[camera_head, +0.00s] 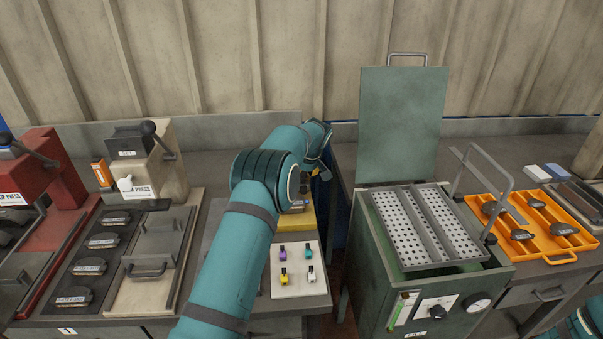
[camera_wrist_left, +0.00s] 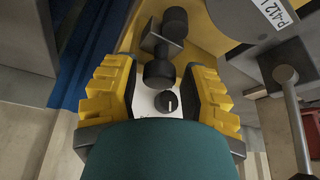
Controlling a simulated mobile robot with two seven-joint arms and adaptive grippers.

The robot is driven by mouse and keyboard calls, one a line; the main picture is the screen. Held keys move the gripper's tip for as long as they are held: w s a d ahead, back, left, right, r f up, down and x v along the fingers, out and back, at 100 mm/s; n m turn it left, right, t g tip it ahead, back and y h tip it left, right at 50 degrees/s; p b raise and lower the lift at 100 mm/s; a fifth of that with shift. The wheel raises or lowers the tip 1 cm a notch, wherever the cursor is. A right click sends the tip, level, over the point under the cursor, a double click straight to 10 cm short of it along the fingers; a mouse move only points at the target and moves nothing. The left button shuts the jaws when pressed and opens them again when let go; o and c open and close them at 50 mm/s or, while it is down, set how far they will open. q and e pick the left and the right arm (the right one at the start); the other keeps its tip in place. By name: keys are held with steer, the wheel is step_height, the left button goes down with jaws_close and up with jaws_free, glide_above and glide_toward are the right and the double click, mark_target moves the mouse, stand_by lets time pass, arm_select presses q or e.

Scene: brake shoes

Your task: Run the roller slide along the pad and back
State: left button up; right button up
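My left gripper (camera_wrist_left: 163,85) shows in the left wrist view as two thick yellow fingers standing apart. A black piece with rounded ends (camera_wrist_left: 165,45) lies at and beyond the gap between them, over a yellow surface (camera_wrist_left: 205,25). I cannot tell for sure that it is the roller slide, but gaps show beside its near end. A black knob with a white line (camera_wrist_left: 167,103) sits on a white face nearer to me. In the head view my left arm hides most of the yellow fixture (camera_head: 290,222), and the gripper (camera_head: 320,172) is mostly hidden. My right gripper is out of view.
A white board (camera_head: 298,290) with several small coloured clips lies in front of the yellow fixture. A green oven (camera_head: 430,285) with its lid up stands to the right, an orange tray (camera_head: 555,248) beyond it. Presses (camera_head: 150,165) and dark shoes on a tray (camera_head: 88,260) stand left.

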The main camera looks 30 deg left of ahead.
arm_select(q)
steer(key=shift+o, duration=0.5)
steer(key=v, duration=1.2)
steer(key=shift+a+r, duration=0.1)
steer(key=shift+a, duration=0.05)
